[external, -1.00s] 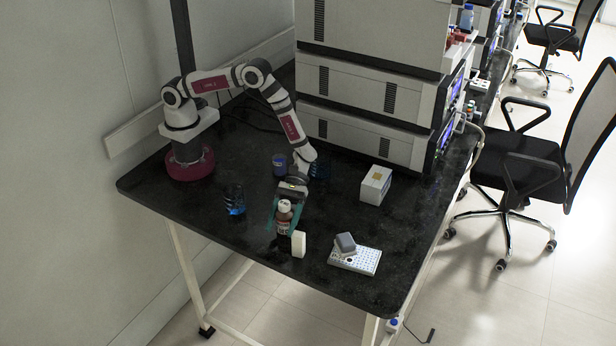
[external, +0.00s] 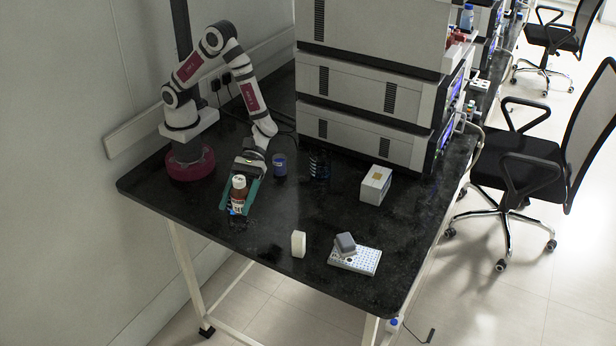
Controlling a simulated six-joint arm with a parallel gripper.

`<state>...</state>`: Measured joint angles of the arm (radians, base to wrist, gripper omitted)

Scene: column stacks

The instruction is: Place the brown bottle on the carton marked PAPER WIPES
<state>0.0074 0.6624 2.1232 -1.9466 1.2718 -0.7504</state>
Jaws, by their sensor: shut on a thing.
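The brown bottle (external: 239,198), with a white cap and a pale label, is upright between the teal fingers of my gripper (external: 238,200). My gripper is shut on it, at the left part of the black table. How high the bottle is above the table is hard to tell. A white carton (external: 375,186) with a yellowish mark stands at the right of the table, before the stacked instruments, well apart from my gripper. Its lettering is too small to read, so I cannot confirm that it says PAPER WIPES.
A dark glass vessel with blue (external: 233,212) is mostly hidden by the bottle and gripper. A blue-labelled jar (external: 280,165) and dark glassware (external: 319,165) stand to the right. A white block (external: 298,244) and a white rack with a grey piece (external: 362,261) stand in front. The table's middle is clear.

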